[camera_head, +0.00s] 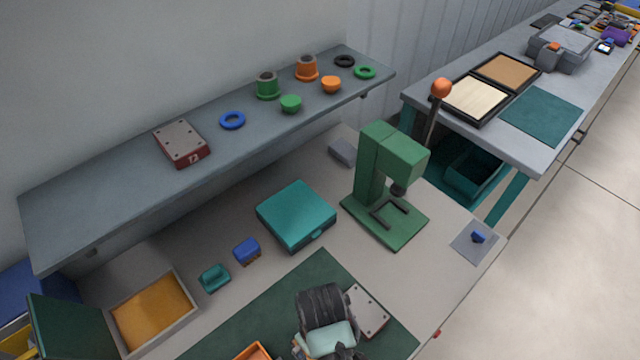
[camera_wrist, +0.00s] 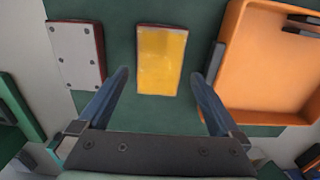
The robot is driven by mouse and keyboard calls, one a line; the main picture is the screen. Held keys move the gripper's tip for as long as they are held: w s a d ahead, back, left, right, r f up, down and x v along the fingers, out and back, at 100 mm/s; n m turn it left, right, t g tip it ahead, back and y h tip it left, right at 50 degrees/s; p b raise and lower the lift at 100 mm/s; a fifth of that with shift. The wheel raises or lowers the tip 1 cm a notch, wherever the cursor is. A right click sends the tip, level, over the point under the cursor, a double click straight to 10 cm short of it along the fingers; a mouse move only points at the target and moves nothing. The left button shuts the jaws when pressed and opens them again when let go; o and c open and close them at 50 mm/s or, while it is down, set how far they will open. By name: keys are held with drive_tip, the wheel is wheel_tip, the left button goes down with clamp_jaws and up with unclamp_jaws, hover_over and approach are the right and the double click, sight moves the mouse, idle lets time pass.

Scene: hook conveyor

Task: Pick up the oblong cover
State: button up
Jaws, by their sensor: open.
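My gripper (camera_wrist: 160,76) is open and empty over the dark green mat (camera_wrist: 118,18). In the wrist view, its fingers point at a yellow-topped oblong piece (camera_wrist: 161,58) with a dark reddish edge, which lies between and just beyond the fingertips. Left of it is an oblong grey plate (camera_wrist: 76,55) with several dark holes and a dark red side. This plate also shows right of my gripper (camera_head: 330,342) in the head view (camera_head: 368,308). I cannot tell which of the two is the oblong cover. My arm hides the yellow-topped piece in the head view.
An orange tray (camera_wrist: 233,65) lies close to the right finger. A teal case (camera_head: 297,214) and green press (camera_head: 388,180) stand behind the mat. A similar grey-topped red block (camera_head: 181,142) sits on the shelf (camera_head: 115,180) with rings and cups.

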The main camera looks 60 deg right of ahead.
drive_tip(key=shift+w+f+p, duration=0.1)
drive_tip(key=shift+f+p, duration=0.4)
drive_tip(key=shift+f, duration=1.9)
drive_tip(key=shift+d+r, duration=0.1)
clamp_jaws()
